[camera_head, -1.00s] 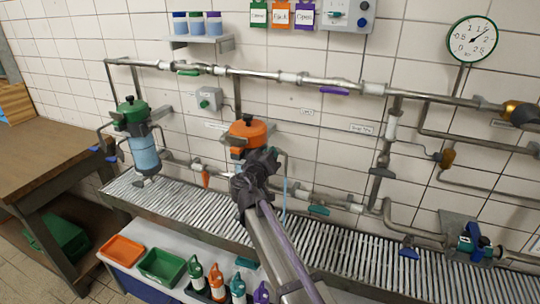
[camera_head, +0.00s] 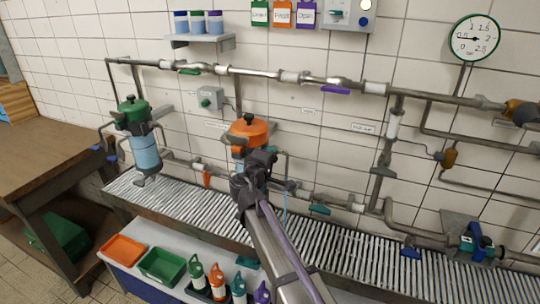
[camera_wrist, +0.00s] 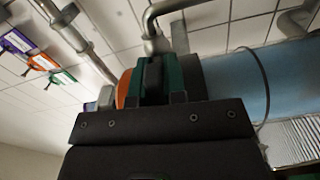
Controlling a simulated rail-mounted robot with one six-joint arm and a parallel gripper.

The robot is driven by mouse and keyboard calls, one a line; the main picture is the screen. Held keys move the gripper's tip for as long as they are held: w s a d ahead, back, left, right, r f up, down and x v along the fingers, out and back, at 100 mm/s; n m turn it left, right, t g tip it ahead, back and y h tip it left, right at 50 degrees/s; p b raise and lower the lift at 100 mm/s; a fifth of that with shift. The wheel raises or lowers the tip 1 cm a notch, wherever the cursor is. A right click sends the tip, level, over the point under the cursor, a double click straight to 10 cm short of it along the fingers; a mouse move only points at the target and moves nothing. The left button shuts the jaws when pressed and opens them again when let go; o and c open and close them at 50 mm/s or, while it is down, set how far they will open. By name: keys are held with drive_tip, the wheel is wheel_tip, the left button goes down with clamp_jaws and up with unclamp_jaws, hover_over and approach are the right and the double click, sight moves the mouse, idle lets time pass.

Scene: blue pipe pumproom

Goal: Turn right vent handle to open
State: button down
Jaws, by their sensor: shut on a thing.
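My gripper (camera_head: 262,160) is in front of the right vessel with the orange lid (camera_head: 250,128), and it hides much of that vessel. In the wrist view my gripper (camera_wrist: 155,78) is shut, with green surfaces around a dark middle. It holds the right vent handle, though the handle itself is mostly hidden between the jaws. The orange lid shows in part just left of the jaws (camera_wrist: 123,92), and the blue vessel body (camera_wrist: 242,82) lies to the right. The gauge (camera_head: 475,38) has its needle pointing left, near the low end.
The left vessel has a green lid (camera_head: 131,109). Pipes with coloured valve handles cross the wall, including a purple handle (camera_head: 336,90). A metal grating (camera_head: 190,203) runs below. Trays and several bottles stand on a shelf in front. The control box lamp (camera_head: 366,5) is lit.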

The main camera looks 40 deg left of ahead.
drive_tip(key=shift+n, duration=0.6)
drive_tip(key=shift+f, duration=0.1)
drive_tip(key=c, duration=1.2)
unclamp_jaws()
drive_tip(key=shift+s, duration=0.1)
drive_tip(key=v, duration=1)
drive_tip(key=shift+s+d, duration=0.15)
drive_tip(key=shift+s, duration=0.15)
